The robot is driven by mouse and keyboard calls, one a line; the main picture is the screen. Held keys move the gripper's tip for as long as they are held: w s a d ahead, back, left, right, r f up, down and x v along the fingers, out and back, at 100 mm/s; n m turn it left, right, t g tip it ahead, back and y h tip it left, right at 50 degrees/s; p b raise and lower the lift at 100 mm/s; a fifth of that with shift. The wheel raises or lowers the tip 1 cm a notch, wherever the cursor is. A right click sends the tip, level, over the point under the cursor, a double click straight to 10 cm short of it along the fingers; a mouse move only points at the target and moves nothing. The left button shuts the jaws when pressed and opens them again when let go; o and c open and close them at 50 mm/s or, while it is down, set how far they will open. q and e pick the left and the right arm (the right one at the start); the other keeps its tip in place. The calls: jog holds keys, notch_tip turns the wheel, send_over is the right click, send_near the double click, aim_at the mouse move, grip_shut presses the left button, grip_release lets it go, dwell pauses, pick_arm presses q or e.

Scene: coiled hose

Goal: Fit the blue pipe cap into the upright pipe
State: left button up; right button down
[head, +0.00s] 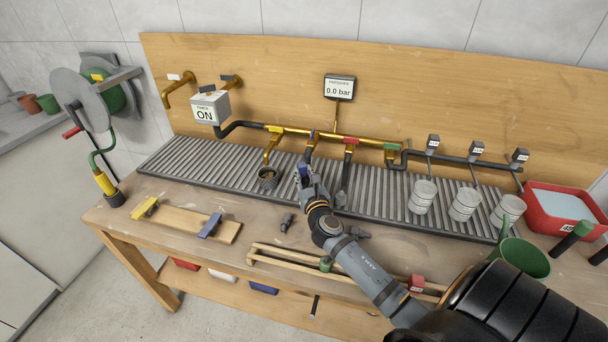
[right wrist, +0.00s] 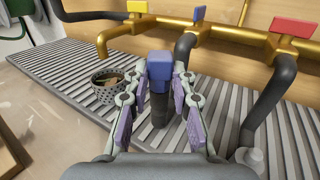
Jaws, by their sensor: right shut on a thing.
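My right gripper (head: 304,174) reaches over the slatted grate, and its two fingers also show in the right wrist view (right wrist: 159,84). It is shut on the blue pipe cap (right wrist: 160,66), a blocky blue piece held at the fingertips. A dark pipe (right wrist: 185,45) comes down from the blue-handled brass branch and passes behind the cap. Its lower part (right wrist: 160,110) shows between the fingers. The cap overlaps this pipe in the picture; I cannot tell whether they touch. Which pipe is the task's upright pipe is unclear. My left gripper is not in view.
A mesh basket (head: 267,180) stands left of my gripper. A dark pipe with a grey foot (head: 342,198) stands close on the right. Several grey cups, a red tub (head: 545,212) and a green mug (head: 522,260) are farther right. A wooden rack (head: 280,258) lies in front.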

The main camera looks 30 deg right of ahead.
jog(key=shift+f, duration=0.1)
jog(key=c, duration=1)
grip_release()
jog(key=shift+c, duration=0.2)
jog(key=shift+s, duration=0.1)
jog(key=v, duration=1.2)
